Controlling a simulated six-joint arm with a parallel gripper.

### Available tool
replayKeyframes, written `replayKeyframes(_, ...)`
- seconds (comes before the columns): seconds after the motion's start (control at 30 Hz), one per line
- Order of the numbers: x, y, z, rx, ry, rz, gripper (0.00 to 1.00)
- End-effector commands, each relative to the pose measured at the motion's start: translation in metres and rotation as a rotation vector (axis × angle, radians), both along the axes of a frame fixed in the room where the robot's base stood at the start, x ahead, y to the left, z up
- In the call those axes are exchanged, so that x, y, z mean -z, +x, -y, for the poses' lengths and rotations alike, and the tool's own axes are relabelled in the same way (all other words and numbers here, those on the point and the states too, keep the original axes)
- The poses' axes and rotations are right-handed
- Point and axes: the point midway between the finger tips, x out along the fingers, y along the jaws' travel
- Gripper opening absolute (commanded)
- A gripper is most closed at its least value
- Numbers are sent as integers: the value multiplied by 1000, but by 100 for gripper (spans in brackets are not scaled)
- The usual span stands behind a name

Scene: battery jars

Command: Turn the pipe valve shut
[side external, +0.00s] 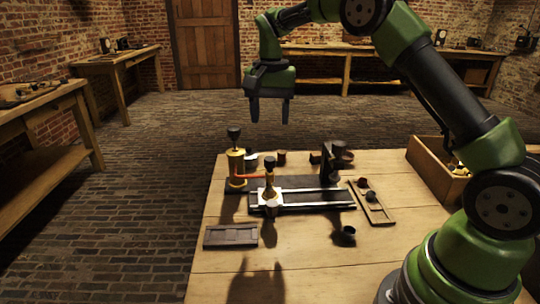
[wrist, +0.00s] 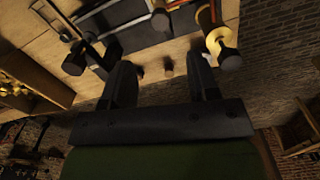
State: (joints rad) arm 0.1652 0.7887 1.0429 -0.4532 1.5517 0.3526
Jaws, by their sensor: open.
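A brass-yellow cylinder (side external: 236,168) with a dark knob on top (side external: 234,133) stands upright at the left of the table's apparatus. An orange-red bar (side external: 252,177) runs from it to a smaller brass post (side external: 270,180), which also has a dark knob (side external: 270,162). I cannot tell for sure which part is the valve. My gripper (side external: 270,115) is open and empty, fingers down, high above the rear of the apparatus, touching nothing. In the wrist view my gripper (wrist: 162,68) has its fingers apart; the brass cylinder (wrist: 219,38) shows at upper right beyond them.
A dark rail base (side external: 310,198) carries the apparatus. A dark upright piece (side external: 329,165) stands at its right end. A wooden tray (side external: 380,211) and dark cup (side external: 348,233) lie to the right, a flat tray (side external: 231,236) at front left. A wooden crate (side external: 425,165) stands far right.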

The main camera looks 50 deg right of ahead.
Motion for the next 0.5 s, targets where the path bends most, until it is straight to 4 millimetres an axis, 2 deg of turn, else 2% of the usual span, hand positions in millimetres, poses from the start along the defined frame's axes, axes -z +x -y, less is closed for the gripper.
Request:
replayKeyframes(0.17, 16, 2, 2, 10, -2, -13, 55)
replayKeyframes(0.5, 77, 1, 1, 7, -1, -12, 55)
